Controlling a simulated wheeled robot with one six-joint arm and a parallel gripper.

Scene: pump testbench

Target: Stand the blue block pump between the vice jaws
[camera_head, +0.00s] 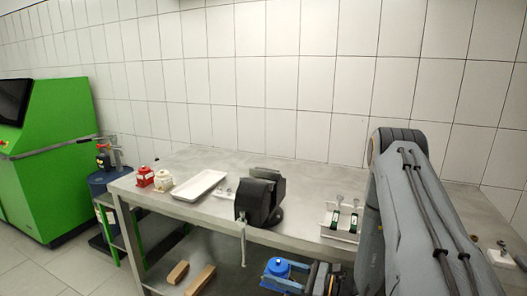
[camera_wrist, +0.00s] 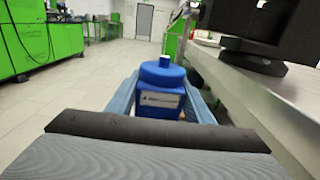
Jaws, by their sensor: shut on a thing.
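The blue block pump (camera_wrist: 160,92) is upright between the two blue fingers of my gripper (camera_wrist: 162,98) in the wrist view. It has a round blue top and a label on its front. In the head view the pump (camera_head: 278,267) shows low in front of the bench, with my gripper (camera_head: 284,280) around it, below the bench top. The black vice (camera_head: 258,198) stands at the bench's front edge, above and left of the pump. The vice's dark body (camera_wrist: 262,30) also shows at the upper right in the wrist view. The gap between its jaws is hard to make out.
The grey bench (camera_head: 215,208) carries a white tray (camera_head: 200,185), a red pump (camera_head: 145,176), a cream pump (camera_head: 163,180) and a white rack (camera_head: 340,222). Wooden blocks (camera_head: 201,279) lie below. A green machine (camera_head: 52,155) stands at the left.

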